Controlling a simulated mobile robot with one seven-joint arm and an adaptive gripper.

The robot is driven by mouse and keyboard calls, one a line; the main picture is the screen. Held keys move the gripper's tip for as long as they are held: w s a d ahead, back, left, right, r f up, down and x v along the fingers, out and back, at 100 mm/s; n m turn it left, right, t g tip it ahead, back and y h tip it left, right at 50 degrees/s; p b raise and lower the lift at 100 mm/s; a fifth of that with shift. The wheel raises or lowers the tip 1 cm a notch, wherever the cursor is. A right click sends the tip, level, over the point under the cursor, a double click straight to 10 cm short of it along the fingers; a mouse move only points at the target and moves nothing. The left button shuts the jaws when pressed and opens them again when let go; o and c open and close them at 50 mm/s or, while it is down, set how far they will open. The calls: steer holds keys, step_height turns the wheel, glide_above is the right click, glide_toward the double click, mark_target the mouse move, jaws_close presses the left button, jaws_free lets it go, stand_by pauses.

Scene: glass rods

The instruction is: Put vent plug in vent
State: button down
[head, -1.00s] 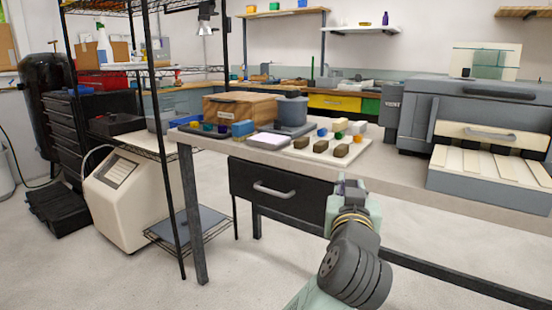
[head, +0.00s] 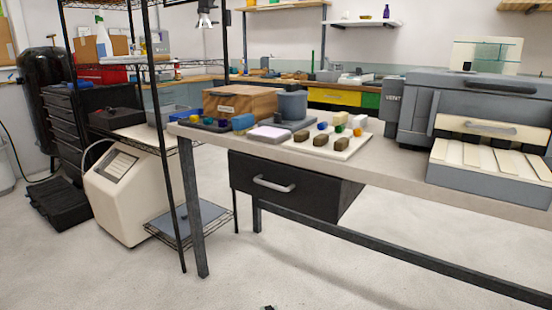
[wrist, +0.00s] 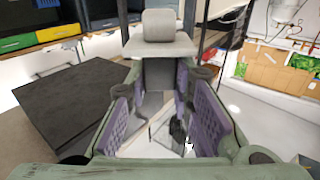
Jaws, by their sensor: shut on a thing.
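In the wrist view, my gripper (wrist: 160,88) has its purple-padded fingers closed around a light grey piece (wrist: 158,26), which looks like the vent plug. It has a block-like knob and a wider flat flange just past the fingertips; its gripped part is mostly hidden between the pads. In the head view, my gripper and the plug are not visible. A dark box marked VENT (head: 393,98) is at the left end of the grey machine on the table; no vent opening can be made out there.
The long table (head: 400,170) carries a white board of small blocks (head: 335,148), a wooden box (head: 238,104) and a grey tub (head: 292,105). A black drawer (head: 265,187) hangs underneath. In the wrist view, a dark slab (wrist: 75,100) lies left of the fingers.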

steer(key=s+d+f, duration=0.1)
steer(key=s+f, duration=0.2)
steer(key=f, duration=0.2)
step_height(320, 180, up, 6)
steer(key=h+p, duration=0.1)
steer(key=p, duration=0.5)
steer(key=shift+s+d+r+m+p, duration=0.15)
steer(key=shift+s+r+m+p, duration=0.15)
steer(key=shift+m+p, duration=0.1)
steer(key=shift+f, duration=0.1)
